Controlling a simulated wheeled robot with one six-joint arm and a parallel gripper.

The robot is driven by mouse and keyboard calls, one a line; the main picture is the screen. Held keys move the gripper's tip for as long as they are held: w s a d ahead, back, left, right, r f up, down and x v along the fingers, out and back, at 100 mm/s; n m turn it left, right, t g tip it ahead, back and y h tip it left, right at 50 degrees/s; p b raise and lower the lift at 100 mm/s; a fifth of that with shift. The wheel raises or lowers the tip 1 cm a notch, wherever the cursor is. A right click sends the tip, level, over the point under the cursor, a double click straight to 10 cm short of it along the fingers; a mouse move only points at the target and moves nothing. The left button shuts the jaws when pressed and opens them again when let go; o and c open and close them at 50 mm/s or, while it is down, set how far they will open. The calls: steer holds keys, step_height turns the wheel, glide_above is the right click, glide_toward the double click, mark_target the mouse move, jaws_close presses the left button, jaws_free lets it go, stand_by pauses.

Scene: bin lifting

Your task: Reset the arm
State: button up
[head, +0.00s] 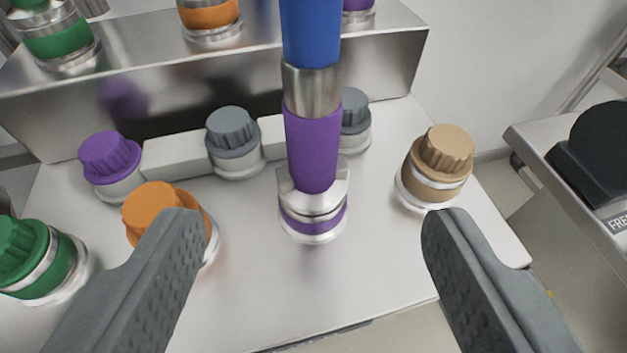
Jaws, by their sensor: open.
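My gripper (312,228) shows at the bottom of the head view, its two grey textured fingers spread wide apart with nothing between the pads. Beyond the fingertips, a tall tool (311,145) with a blue upper part, a metal collar and a purple lower part stands on a metal base with a purple ring. The tool stands upright on the white surface and is apart from both fingers. The left fingertip overlaps an orange-capped jar (158,203) in the picture; I cannot tell whether they touch.
The white surface (300,300) also holds green (35,260), purple (109,163), grey (233,140) and tan (436,168) capped jars. A metal shelf (390,60) with more jars stands behind. A grey machine (590,170) is at the right, beyond a gap.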

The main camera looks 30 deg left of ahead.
steer(key=s+d+r+m+t+h, duration=0.1)
steer(key=s+d, duration=0.3)
steer(key=d, duration=0.6)
steer(key=s+d+r+m+t+h, duration=0.1)
steer(key=s+d+m+t+h, duration=0.2)
steer(key=d, duration=0.7)
steer(key=s+d+r+m+t+h, duration=0.2)
steer(key=s+d+h, duration=0.1)
steer(key=s+d, duration=0.4)
steer(key=d, duration=0.3)
steer(key=shift+s+d+m+h, duration=0.2)
steer(key=shift+d+m+h, duration=0.1)
steer(key=shift+m, duration=0.1)
